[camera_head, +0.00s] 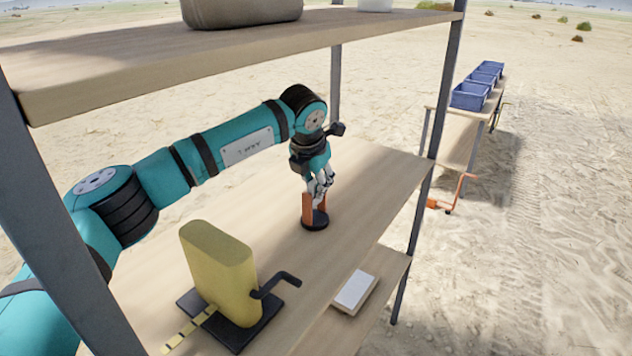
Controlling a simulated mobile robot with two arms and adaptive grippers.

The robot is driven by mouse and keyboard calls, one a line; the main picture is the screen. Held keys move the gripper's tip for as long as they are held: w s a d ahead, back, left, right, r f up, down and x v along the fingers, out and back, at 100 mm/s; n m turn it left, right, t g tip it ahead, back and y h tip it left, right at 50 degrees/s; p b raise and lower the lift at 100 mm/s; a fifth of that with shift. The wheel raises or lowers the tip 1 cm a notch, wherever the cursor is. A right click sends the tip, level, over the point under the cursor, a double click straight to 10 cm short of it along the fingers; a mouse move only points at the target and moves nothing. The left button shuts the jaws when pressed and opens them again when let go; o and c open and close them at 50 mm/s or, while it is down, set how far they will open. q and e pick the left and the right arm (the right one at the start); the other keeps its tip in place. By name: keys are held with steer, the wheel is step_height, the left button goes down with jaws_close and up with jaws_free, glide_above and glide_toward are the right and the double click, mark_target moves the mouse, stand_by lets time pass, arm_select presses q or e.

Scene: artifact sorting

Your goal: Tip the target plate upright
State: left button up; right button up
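A small orange upright piece (308,211) stands on a round black base (315,225) on the middle shelf; it may be the target plate, but I cannot be sure. My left gripper (319,192) points down right at its top, with the fingers overlapping it in the picture. Whether the fingers touch or grip it is too small to tell. My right gripper is not in view.
A yellow block (218,272) on a black base with a dark crank handle (278,284) stands at the shelf's front. A white-topped slab (355,290) lies on a lower shelf. Metal posts (432,180) and an upper shelf (130,62) frame the space. Blue bins (470,96) stand far right.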

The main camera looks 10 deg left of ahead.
arm_select(q)
jaws_close()
steer(key=shift+w+a+g+h, duration=0.15)
steer(key=shift+a+g+h, duration=0.15)
steer(key=shift+h, duration=0.5)
steer(key=o, duration=0.7)
jaws_free()
steer(key=shift+r, duration=0.15)
steer(key=v, duration=0.7)
steer(key=shift+r, duration=0.15)
